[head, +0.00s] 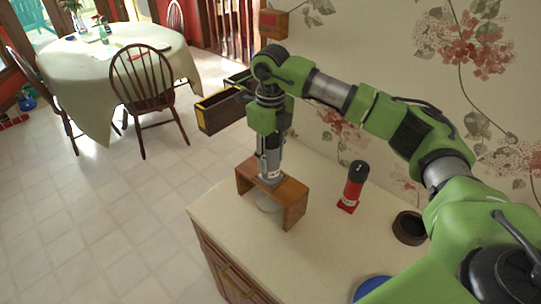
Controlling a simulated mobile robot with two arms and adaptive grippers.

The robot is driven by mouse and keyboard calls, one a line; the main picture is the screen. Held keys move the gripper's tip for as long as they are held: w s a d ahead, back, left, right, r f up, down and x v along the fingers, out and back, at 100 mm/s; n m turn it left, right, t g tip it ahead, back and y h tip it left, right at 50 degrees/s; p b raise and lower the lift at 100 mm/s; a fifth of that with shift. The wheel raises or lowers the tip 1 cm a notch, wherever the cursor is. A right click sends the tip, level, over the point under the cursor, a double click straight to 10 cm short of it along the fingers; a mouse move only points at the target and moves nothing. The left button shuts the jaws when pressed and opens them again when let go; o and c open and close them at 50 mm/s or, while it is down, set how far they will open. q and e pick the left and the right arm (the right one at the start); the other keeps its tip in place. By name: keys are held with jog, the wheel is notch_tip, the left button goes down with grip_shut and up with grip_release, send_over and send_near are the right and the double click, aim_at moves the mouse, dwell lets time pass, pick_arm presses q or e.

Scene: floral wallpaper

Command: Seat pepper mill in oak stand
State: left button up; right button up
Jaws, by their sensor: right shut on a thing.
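The oak stand (291,197), a brown wooden bridge with two upright sides, stands near the counter's left edge. My right gripper (270,172) points down at the top of the stand and is shut on a slim grey thing, taken as the pepper mill (271,179). The gripper hides most of it, and I cannot tell how deep it sits in the stand. A pale round shape (268,203) shows under the stand; I cannot tell whether it belongs to the mill. My left gripper is not in view.
A red container with a black top (352,187) stands upright right of the stand. A dark round bowl (409,228) and a blue dish (371,287) are further right. The counter (305,258) is clear in front. A dining table (118,55) is far off left.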

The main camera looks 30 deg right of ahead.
jog(key=shift+f, duration=0.1)
jog(key=o, duration=1.2)
notch_tip(320, 180, up, 12)
jog(key=shift+r, duration=0.1)
